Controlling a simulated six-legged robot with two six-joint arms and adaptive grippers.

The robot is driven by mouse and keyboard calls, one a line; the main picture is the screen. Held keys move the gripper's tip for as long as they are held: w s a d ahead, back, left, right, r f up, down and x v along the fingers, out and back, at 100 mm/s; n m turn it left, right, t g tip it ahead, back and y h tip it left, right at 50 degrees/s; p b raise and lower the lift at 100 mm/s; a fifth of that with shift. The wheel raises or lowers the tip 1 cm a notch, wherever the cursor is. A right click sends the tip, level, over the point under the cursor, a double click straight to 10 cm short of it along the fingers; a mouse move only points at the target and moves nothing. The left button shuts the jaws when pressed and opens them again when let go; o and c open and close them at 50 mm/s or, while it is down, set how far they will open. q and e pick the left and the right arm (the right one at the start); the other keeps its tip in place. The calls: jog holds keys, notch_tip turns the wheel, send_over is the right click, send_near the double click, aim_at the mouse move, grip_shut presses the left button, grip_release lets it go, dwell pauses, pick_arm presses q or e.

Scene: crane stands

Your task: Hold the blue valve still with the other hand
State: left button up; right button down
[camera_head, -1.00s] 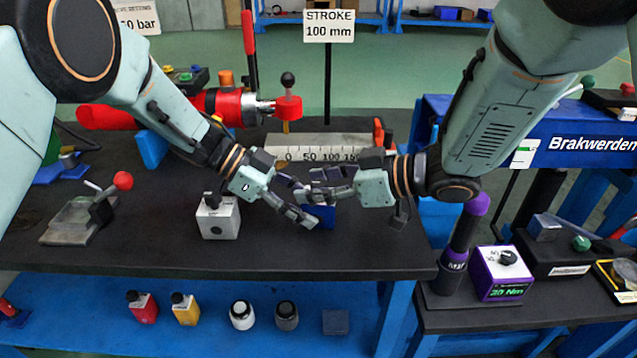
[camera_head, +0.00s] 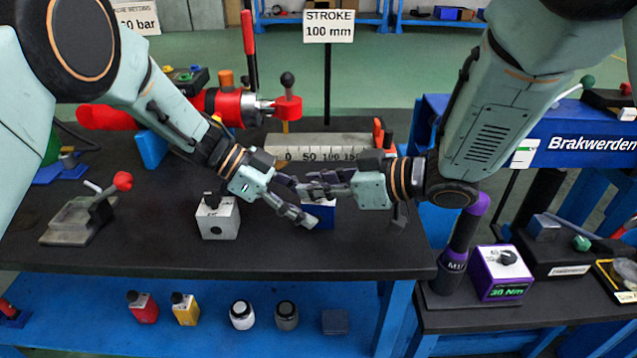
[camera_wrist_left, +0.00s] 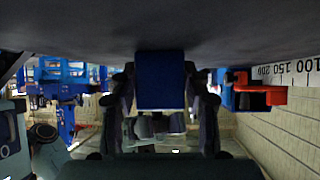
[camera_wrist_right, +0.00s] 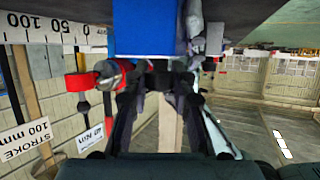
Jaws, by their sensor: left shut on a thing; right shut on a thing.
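The blue valve (camera_head: 321,214) is a small blue block standing on the dark bench top, partly hidden behind my grippers. My left gripper (camera_head: 302,205) comes in from the left and is shut on the valve. In the left wrist view the blue body (camera_wrist_left: 160,80) sits between its two fingers. My right gripper (camera_head: 314,187) comes in from the right, at the valve's upper part. In the right wrist view the blue body (camera_wrist_right: 145,28) is just beyond the fingertips, which close on a dark part at the valve's top, mostly hidden.
A grey block (camera_head: 218,218) stands left of the valve. A ruler (camera_head: 318,146) and the red cylinder (camera_head: 225,104) are behind. A red-knobbed lever device (camera_head: 82,213) is at left. A purple box (camera_head: 500,273) at right reads 30 Nm. Several bottles stand on the lower shelf.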

jog(key=shift+m+t, duration=0.4)
jog(key=c, duration=1.1)
grip_release()
jog(key=shift+h, duration=0.3)
jog(key=v, duration=1.2)
